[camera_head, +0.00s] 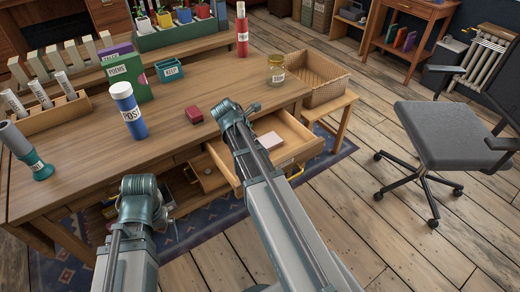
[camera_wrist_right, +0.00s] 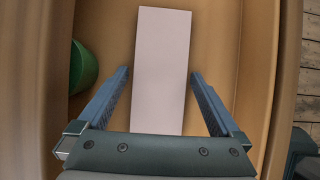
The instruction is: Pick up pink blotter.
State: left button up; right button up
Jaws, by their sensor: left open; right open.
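The pink blotter (camera_head: 268,140) is a pale pink flat block lying in the open desk drawer (camera_head: 303,145). In the right wrist view, the pink blotter (camera_wrist_right: 161,70) lies lengthwise on the drawer floor. My right gripper (camera_wrist_right: 160,90) is open above the drawer, one finger on each side of the blotter's near part, with visible gaps. In the head view, my right arm (camera_head: 240,130) hides that gripper and part of the drawer. My left arm (camera_head: 140,195) is bent in front of the desk; its gripper is open and empty, its fingers hard to make out.
A green round object (camera_wrist_right: 84,67) sits at the drawer's left side. Drawer walls stand close on both sides. A grey chair (camera_head: 442,135) stands right.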

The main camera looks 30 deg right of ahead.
jog(key=shift+c, duration=0.2)
jog(key=c, duration=1.2)
jog(key=shift+r, duration=0.2)
notch_tip(320, 180, up, 10)
jog(key=p, duration=1)
